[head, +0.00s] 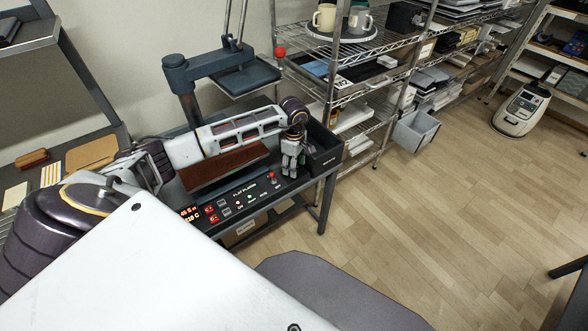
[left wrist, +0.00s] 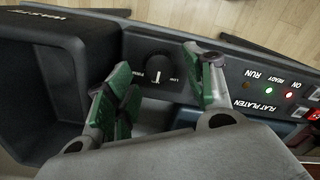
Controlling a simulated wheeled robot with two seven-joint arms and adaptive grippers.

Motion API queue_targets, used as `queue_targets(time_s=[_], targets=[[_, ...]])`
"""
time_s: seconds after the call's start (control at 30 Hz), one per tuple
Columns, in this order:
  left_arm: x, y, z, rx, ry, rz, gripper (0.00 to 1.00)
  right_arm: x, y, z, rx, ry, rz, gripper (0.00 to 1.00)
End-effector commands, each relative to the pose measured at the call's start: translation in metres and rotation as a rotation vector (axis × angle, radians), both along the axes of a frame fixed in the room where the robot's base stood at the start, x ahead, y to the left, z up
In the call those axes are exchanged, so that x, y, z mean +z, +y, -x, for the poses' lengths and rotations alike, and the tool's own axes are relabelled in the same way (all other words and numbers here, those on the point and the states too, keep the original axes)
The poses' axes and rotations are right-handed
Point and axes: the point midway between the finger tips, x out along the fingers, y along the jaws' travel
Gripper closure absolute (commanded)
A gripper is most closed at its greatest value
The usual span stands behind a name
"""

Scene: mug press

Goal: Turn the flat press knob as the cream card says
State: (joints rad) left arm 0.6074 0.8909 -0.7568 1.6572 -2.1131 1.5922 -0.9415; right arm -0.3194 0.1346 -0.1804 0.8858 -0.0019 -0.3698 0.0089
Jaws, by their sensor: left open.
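The flat press panel (head: 240,197), marked FLAT PLATEN, runs along the bench front. In the left wrist view its black round knob (left wrist: 157,72) shows a white pointer mark, with small labels beside it. My left gripper (head: 290,170) is over the panel's right end. Its green-padded fingers (left wrist: 160,66) are open, one on each side of the knob in the picture; I cannot tell whether they touch it. In the head view the knob is hidden or too small to make out. A plain cream card (head: 15,195) lies on the left shelf; no writing is readable.
A black bin (head: 323,150) stands right beside the gripper and also shows in the left wrist view (left wrist: 50,70). The press's raised upper platen (head: 250,77) is behind my arm. A wire rack (head: 375,45) with mugs stands at the back.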

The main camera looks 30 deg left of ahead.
Motion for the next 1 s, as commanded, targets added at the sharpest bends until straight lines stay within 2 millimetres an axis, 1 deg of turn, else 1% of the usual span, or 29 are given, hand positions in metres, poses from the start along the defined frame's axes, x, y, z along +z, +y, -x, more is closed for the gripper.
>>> queue_targets(time_s=[0.1, 0.2, 0.4, 0.63, 1.0], targets=[[-0.013, 0.0, 0.0, 0.001, 0.001, 0.0, 0.47, 0.0, 0.001, 0.001, -0.001, 0.001, -0.001, 1.0], [-0.02, 0.0, 0.0, 0.0, 0.0, 0.0, 0.47, 0.0, 0.001, 0.001, -0.001, 0.001, -0.002, 1.0], [-0.025, 0.0, 0.0, 0.0, 0.0, 0.0, 0.47, 0.001, 0.002, -0.001, 0.0, -0.002, -0.003, 1.0], [-0.025, 0.0, 0.0, 0.0, 0.0, 0.0, 0.47, 0.001, 0.002, -0.001, 0.0, -0.002, -0.003, 1.0], [-0.025, 0.0, 0.0, 0.0, 0.0, 0.0, 0.94, 0.0, 0.001, -0.002, -0.002, -0.002, -0.001, 1.0]])
